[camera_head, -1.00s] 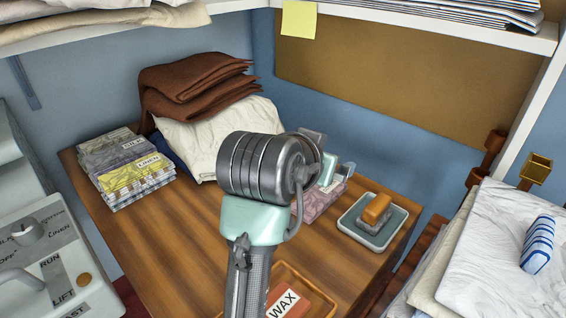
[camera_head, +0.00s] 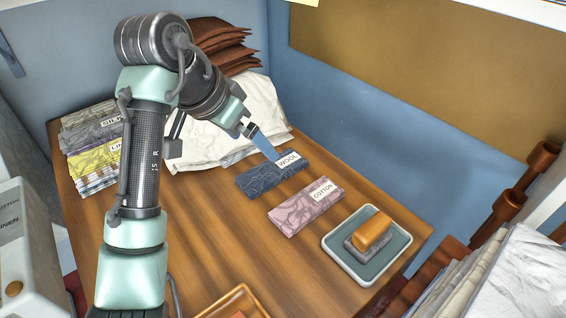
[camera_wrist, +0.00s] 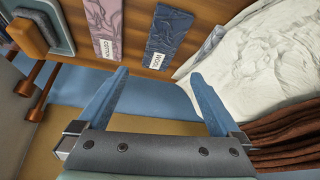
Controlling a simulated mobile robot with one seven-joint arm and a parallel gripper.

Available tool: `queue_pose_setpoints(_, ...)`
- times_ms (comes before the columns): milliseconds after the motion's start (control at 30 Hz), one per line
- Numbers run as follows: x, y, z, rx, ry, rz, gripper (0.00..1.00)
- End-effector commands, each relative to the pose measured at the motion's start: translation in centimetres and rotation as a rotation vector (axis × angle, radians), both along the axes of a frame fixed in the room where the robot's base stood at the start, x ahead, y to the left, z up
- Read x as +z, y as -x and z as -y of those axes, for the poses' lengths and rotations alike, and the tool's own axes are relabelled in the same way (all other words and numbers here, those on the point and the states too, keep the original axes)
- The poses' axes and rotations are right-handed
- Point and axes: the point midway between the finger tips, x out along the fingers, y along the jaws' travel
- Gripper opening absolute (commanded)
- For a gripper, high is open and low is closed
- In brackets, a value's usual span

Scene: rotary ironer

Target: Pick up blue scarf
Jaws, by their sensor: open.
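The blue scarf (camera_head: 273,174) is a folded dark navy cloth with a white WOOL label, lying flat on the wooden table. It also shows in the wrist view (camera_wrist: 168,28), beyond my fingertips and roughly in line with the gap between them. My gripper (camera_head: 268,148) is over the back edge of the scarf in the head view, one blue finger showing clearly. In the wrist view my gripper (camera_wrist: 158,78) has its two blue fingers spread apart with nothing between them. I cannot tell how high the fingertips are above the scarf.
A pink COTTON cloth (camera_head: 306,206) lies beside the scarf. A tray (camera_head: 334,252) with an orange-topped block stands farther right. White cloth (camera_head: 205,148) and brown folded cloths (camera_head: 222,45) are behind my arm. A labelled cloth stack (camera_head: 92,150) is left. The wall is close behind.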

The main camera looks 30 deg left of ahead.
Motion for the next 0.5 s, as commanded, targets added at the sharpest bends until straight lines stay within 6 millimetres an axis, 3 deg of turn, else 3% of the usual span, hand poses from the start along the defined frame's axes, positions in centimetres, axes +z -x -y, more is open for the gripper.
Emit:
queue_pose_setpoints(200,-4.0,-2.0,0.4,-0.001,0.002,-0.003,1.00)
queue_pose_setpoints(500,-6.3,-3.4,0.5,0.000,0.001,-0.001,1.00)
